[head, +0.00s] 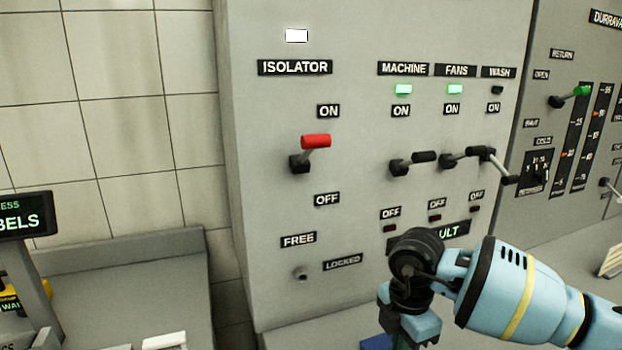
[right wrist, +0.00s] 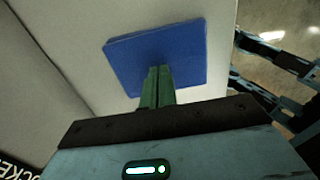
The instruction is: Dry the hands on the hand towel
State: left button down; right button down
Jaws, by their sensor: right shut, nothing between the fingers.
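A flat, blue, roughly square piece, which looks like the hand towel (right wrist: 190,50), lies on a pale surface in the right wrist view. In the head view only a small blue part (head: 377,342) shows at the bottom edge, beside my right gripper. My right gripper's green fingers (right wrist: 160,72) are shut with nothing between them. Their tips overlap the towel's near part in the picture; I cannot tell whether they touch it. In the head view my right wrist points down and the fingertips are cut off by the frame. My left gripper is not in view.
A grey panel (head: 350,230) stands behind my right arm. It carries a red-handled isolator lever (head: 316,141) and several black-handled levers (head: 424,156). A grey counter (head: 130,270) is at the left, with a dark sign (head: 25,215) at its left end.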

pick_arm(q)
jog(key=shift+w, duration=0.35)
pick_arm(e)
jog(key=shift+f, duration=0.35)
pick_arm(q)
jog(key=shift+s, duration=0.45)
pick_arm(e)
jog(key=shift+w+a, duration=0.2)
jog(key=shift+a, duration=0.3)
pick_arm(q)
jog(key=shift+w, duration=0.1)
pick_arm(e)
jog(key=shift+w+a, duration=0.15)
jog(key=shift+a, duration=0.15)
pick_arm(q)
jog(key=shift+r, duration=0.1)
pick_arm(e)
jog(key=shift+d, duration=0.3)
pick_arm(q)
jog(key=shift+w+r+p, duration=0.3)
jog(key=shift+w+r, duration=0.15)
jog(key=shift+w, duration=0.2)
pick_arm(e)
jog(key=shift+s+d, duration=0.1)
jog(key=shift+s, duration=0.1)
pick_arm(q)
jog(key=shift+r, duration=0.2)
pick_arm(e)
jog(key=shift+s+d, duration=0.1)
jog(key=shift+d, duration=0.2)
